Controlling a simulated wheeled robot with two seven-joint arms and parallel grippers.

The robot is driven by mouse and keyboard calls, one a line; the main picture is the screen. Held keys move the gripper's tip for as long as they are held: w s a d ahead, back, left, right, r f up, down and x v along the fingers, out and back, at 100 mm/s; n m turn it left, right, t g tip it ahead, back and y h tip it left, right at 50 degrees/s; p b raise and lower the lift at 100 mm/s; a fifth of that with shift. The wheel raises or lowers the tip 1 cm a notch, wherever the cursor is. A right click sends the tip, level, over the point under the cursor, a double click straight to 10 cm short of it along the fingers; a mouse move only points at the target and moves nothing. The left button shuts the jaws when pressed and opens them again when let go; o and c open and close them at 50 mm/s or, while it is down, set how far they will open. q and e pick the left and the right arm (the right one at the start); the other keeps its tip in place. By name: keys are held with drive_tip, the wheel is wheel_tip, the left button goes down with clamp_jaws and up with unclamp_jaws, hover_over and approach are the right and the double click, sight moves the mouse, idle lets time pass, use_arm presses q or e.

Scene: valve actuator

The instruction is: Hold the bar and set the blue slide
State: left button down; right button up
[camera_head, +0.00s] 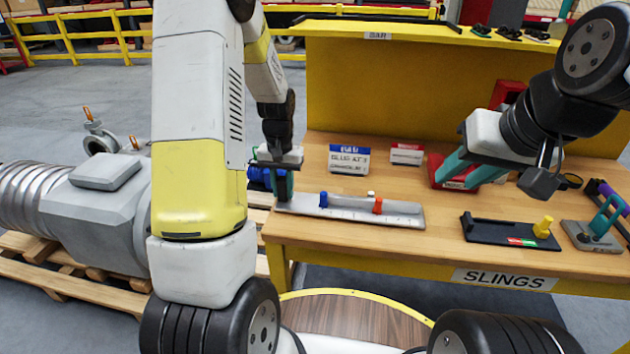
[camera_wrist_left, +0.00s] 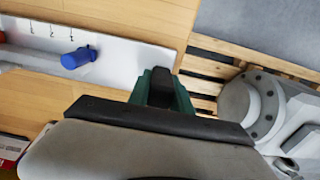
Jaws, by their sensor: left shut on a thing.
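The bar is a long pale grey piece lying on a flat marked plate (camera_head: 300,207) on the bench. The blue slide (camera_head: 323,199) stands upright near its left part; it also shows in the left wrist view (camera_wrist_left: 78,59), beside printed numbers. A red piece (camera_head: 378,205) sits further right along the bar. My left gripper (camera_head: 284,190) is shut at the left end, its teal fingers (camera_wrist_left: 160,90) around a dark end piece; the exact contact is partly hidden. My right gripper (camera_head: 458,172) is open and apart from the bar, above the bench further right.
A black tray (camera_head: 490,231) with a yellow peg (camera_head: 544,227) lies right of the plate. A teal-handled fixture (camera_head: 600,228) stands at far right. A blue-and-white sign (camera_head: 349,158) and a red-and-white box (camera_head: 406,154) stand behind. Bench between plate and tray is clear.

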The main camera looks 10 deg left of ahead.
use_arm(q)
wheel_tip(320, 180, up, 8)
drive_tip(key=shift+r, duration=0.1)
drive_tip(key=shift+f, duration=4.35)
drive_tip(key=shift+s+f, duration=0.1)
drive_tip(key=shift+f, duration=0.15)
drive_tip(key=c, duration=1.1)
unclamp_jaws()
drive_tip(key=shift+r, duration=0.1)
